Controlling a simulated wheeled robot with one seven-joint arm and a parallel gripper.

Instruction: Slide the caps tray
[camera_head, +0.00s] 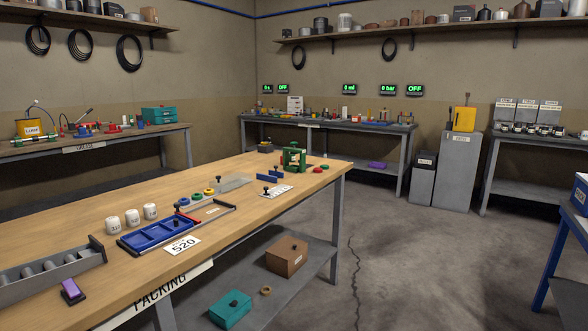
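A blue tray (155,236) with compartments lies on the wooden packing table (215,250), left of the middle of the head view. It seems to be the caps tray, but I see no label that says so. It sits at the left end of a grey rail frame (222,209) that runs on to the right. A small black knob (177,207) stands by its far edge. I cannot tell whether the compartments hold caps. My gripper and arm are not in this view.
White labelled jars (132,216) stand behind the tray. A "520" card (182,245) lies in front. A grey roller rack (50,268) and a purple block (71,290) are at left. A green press (293,158) stands at the far end. Open floor (400,260) lies right of the table.

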